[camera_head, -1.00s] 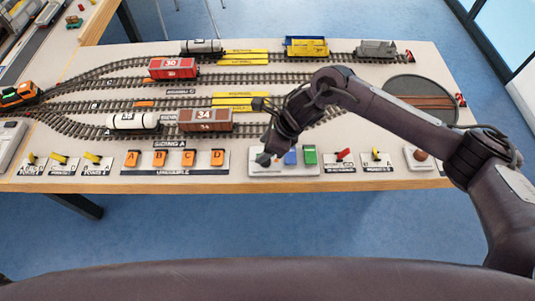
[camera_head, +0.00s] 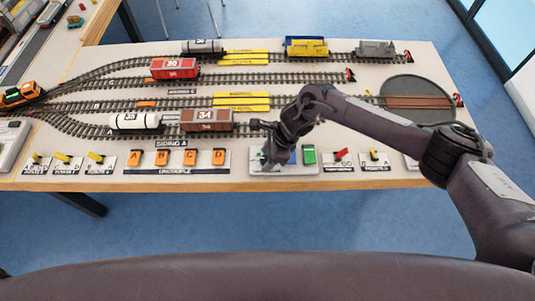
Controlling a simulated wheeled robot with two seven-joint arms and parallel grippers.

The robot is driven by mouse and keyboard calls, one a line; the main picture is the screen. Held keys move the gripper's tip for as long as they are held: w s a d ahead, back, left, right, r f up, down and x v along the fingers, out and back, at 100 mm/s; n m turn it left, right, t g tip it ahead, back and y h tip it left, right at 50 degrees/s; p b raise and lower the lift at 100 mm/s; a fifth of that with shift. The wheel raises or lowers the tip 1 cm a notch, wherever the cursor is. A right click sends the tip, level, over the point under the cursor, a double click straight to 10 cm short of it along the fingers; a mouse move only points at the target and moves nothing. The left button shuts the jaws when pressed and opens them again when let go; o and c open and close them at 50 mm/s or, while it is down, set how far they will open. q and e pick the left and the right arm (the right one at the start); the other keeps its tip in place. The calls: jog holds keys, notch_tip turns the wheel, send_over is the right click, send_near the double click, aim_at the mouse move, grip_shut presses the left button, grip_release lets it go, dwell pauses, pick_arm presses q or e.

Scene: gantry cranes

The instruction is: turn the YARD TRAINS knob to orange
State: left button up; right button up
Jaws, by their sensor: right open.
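A pale control plate (camera_head: 308,171) lies near the table's front edge, with a green block (camera_head: 309,154) and a blue block (camera_head: 292,157) on it. My right gripper (camera_head: 268,164) is open and points down over the left part of this plate. It covers what is there and part of the blue block. I cannot tell whether it touches anything. No label reading YARD TRAINS is legible, and I cannot tell which control is that knob or where it points. My left gripper is not in view.
Orange uncouple buttons (camera_head: 190,157) and yellow levers (camera_head: 62,158) line the front edge to the left. A red lever (camera_head: 341,153) is to the right. Behind are tracks with a brown wagon (camera_head: 207,119), a white tank wagon (camera_head: 135,121) and a turntable (camera_head: 416,99).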

jog(key=c, duration=1)
jog(key=shift+o, duration=0.2)
